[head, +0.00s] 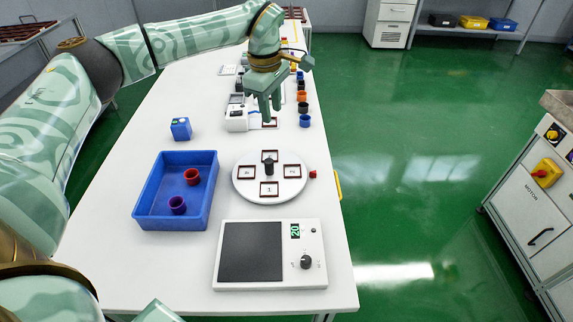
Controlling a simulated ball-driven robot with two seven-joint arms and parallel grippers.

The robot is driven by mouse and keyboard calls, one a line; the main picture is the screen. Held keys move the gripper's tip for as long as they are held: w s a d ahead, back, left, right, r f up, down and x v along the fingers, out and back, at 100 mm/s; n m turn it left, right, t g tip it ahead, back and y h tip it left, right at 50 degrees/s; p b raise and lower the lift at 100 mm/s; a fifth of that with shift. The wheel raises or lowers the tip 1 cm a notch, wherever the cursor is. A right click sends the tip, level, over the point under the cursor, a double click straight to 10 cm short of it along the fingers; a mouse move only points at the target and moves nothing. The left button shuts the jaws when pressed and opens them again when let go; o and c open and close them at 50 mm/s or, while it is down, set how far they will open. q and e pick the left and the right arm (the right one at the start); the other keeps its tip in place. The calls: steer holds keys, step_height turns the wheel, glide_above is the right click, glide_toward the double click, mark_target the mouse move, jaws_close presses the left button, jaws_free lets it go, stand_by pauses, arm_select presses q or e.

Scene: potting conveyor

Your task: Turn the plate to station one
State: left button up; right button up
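The plate (290,189) is a round white disc lying flat on the white table, with a dark knob (269,166) standing near its middle. Several red-framed squares with small marks sit around it; the front square (269,189) seems to bear a 1, and the other marks are too small to read surely. A small red piece (312,174) sits at the plate's right edge. My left gripper (270,112) points down beyond the plate's far edge, near a white device, apart from the plate. Its fingers look spread with nothing between them. My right gripper is not in view.
A blue bin (149,222) holding a red and a purple cup stands left of the plate. A scale-like panel (312,272) reading 20 lies in front. A blue box (181,129) stands at the back left. Coloured cups (305,121) line the table's right edge beyond the plate.

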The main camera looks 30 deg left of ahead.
mark_target(269, 161)
arm_select(q)
steer(key=shift+n+g, duration=0.4)
steer(key=shift+g, duration=0.2)
steer(key=f+b, duration=0.1)
steer(key=f, duration=0.4)
steer(key=s+f+b, duration=0.1)
steer(key=f+b, duration=0.1)
steer(key=f, duration=0.4)
steer(key=s+f+b, duration=0.1)
steer(key=f+b, duration=0.1)
steer(key=f, duration=0.3)
steer(key=shift+a+f, duration=0.1)
steer(key=shift+f, duration=0.15)
steer(key=shift+c, duration=0.2)
jaws_close()
